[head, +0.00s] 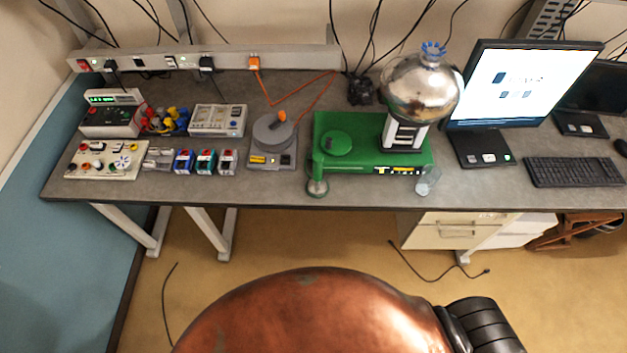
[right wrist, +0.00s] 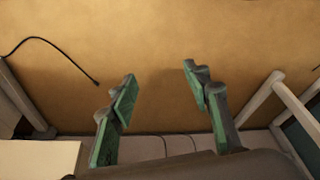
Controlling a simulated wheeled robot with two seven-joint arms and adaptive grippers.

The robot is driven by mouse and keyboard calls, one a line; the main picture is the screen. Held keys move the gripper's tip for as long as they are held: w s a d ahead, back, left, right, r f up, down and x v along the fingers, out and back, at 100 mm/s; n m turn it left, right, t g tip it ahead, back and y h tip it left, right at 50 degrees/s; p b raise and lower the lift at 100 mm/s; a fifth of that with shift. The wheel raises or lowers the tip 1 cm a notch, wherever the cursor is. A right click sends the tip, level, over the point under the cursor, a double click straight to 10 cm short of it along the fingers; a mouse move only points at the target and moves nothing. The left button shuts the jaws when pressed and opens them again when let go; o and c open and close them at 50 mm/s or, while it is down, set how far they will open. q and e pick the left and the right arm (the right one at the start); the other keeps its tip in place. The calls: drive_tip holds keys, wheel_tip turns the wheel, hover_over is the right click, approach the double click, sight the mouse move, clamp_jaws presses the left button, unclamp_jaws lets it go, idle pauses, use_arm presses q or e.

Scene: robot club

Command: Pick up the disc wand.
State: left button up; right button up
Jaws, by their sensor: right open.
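I cannot tell for certain which piece is the disc wand. A green upright piece with a round grey disc foot (head: 317,187) stands at the table's front edge, by the left end of the green machine (head: 375,160). A grey disc (head: 268,134) with an orange-tipped, stubby handle lies on a grey box to its left. My right gripper (right wrist: 160,78) is open and empty in the right wrist view, its green-padded fingers over tan floor; neither candidate shows there. Neither gripper shows in the head view.
The machine carries a silver sphere (head: 419,88). A clear cup (head: 428,181) stands at its front right. Control boxes (head: 107,160) and small coloured blocks fill the table's left; a monitor (head: 520,80) and keyboard (head: 573,172) its right. A drawer unit (head: 455,232) is below.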

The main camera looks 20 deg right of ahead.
drive_tip(key=w+a+r+t+y+p, duration=0.1)
drive_tip(key=w+a+r+t+p, duration=0.1)
drive_tip(key=w+r, duration=0.95)
drive_tip(key=n+t+y+p, duration=0.45)
drive_tip(key=t+y, duration=0.25)
drive_tip(key=t, duration=0.3)
approach(322, 165)
drive_tip(key=w+a, duration=0.2)
drive_tip(key=a, duration=0.1)
drive_tip(key=w, duration=0.2)
drive_tip(key=shift+w+r, duration=0.1)
drive_tip(key=shift+w, duration=0.3)
drive_tip(key=shift+w+a+p, duration=0.25)
drive_tip(key=shift+w+p, duration=0.1)
drive_tip(key=shift+p, duration=0.05)
drive_tip(key=p+x, duration=0.1)
drive_tip(key=x, duration=0.1)
drive_tip(key=p+x, duration=0.1)
drive_tip(key=x, duration=0.2)
drive_tip(key=shift+w+d+r+p, duration=0.1)
drive_tip(key=shift+d+r+p, duration=0.1)
drive_tip(key=shift+p, duration=0.2)
drive_tip(key=shift+w+a+f, duration=0.1)
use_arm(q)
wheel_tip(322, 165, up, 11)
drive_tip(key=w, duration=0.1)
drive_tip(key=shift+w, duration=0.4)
use_arm(e)
drive_tip(key=shift+c, duration=0.6)
